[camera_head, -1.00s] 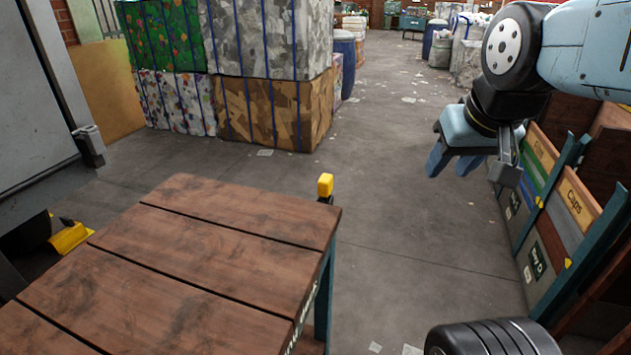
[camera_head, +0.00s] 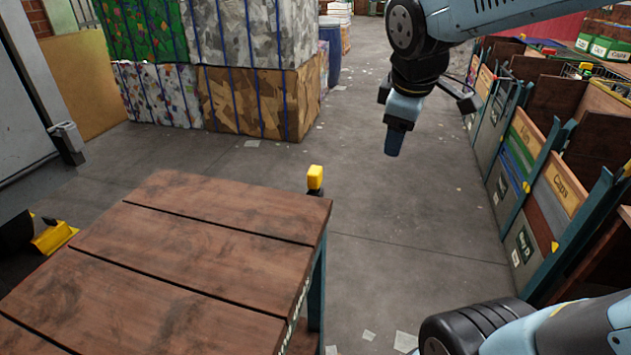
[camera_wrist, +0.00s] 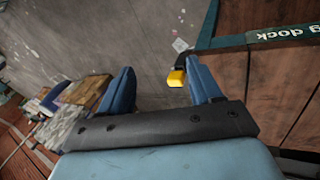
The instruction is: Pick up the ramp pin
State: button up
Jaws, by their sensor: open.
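The ramp pin (camera_head: 315,178), with a yellow head on a dark stem, stands upright at the far right corner of the wooden-topped dock (camera_head: 190,260). In the wrist view its yellow head (camera_wrist: 176,78) shows between my fingers in the picture, close to the right finger. My gripper (camera_head: 396,138) has blue fingers, and in the head view it hangs above the floor, right of the pin and apart from it. The wrist view shows my gripper (camera_wrist: 162,84) with its fingers wide apart and nothing held. The lower stem of the pin is partly hidden.
Several labelled bins (camera_head: 555,190) with teal posts line the right side. Strapped bales (camera_head: 255,100) stand at the back left, beside a blue barrel (camera_head: 332,55). Open concrete floor (camera_head: 400,220) with paper scraps lies between the dock and bins.

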jog(key=w+a+f+n, duration=0.3)
jog(key=w+a+n, duration=0.3)
jog(key=n, duration=1.4)
send_near(314, 170)
jog(key=shift+h, duration=0.3)
jog(key=x, duration=0.7)
jog(key=shift+s+a+f, duration=0.1)
jog(key=shift+s+a, duration=0.05)
jog(key=shift+s, duration=0.05)
jog(key=shift+x, duration=2.7)
jog(key=shift+w, duration=0.15)
grip_shut()
